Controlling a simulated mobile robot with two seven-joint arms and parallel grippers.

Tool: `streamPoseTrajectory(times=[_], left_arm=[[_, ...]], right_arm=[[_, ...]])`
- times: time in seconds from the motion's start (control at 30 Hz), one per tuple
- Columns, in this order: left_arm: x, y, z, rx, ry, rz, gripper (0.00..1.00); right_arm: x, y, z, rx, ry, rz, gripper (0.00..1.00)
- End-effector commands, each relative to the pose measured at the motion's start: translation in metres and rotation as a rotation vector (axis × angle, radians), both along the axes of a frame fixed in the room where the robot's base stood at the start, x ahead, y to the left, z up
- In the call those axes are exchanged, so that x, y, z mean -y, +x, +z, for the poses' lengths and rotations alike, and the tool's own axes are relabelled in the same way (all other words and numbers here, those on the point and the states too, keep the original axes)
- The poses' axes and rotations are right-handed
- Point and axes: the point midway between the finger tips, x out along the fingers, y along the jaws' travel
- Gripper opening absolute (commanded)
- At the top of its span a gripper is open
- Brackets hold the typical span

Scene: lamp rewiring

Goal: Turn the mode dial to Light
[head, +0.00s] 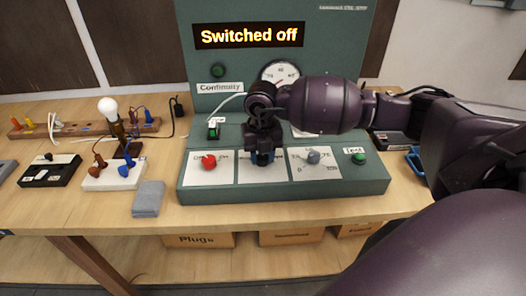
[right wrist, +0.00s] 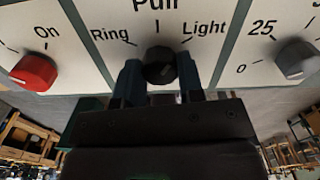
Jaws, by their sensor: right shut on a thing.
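The mode dial (right wrist: 159,62) is a black knob on the white middle plate of the green test panel. In the right wrist view its plate reads "Ring" at left, "Pull" at top and "Light" at right. My right gripper (right wrist: 160,78) is shut on the dial, with one blue finger at each side. I cannot clearly tell which mark the dial points to. In the head view my right gripper (head: 263,160) comes down over the middle plate and hides the dial. The display (head: 249,36) reads "Switched off". My left gripper is not in view.
A red knob (head: 208,161) is left of the dial and a grey knob (head: 313,157) is right of it. A green button (head: 358,158) sits at the panel's right. A lamp bulb (head: 107,108), plug blocks and a grey block (head: 148,199) are on the table at left.

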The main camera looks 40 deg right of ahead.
Motion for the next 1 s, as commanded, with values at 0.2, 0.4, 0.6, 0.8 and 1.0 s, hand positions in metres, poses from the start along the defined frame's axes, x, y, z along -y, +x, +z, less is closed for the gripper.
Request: streamPoseTrajectory(times=[0.2,0.4,0.6,0.8,1.0], left_arm=[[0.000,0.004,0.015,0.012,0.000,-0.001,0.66],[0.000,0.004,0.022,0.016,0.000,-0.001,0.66],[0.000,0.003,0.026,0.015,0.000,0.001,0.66],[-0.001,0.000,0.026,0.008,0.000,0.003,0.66],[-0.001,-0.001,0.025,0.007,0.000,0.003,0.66]], right_arm=[[0.000,0.000,0.003,0.001,0.000,-0.194,0.12],[0.000,0.001,0.003,0.003,0.001,-0.339,0.12],[0.001,0.001,0.002,0.003,0.001,-0.439,0.12],[0.000,0.001,0.001,0.003,0.001,-0.491,0.12],[0.000,0.001,0.001,0.003,0.001,-0.507,0.12]])
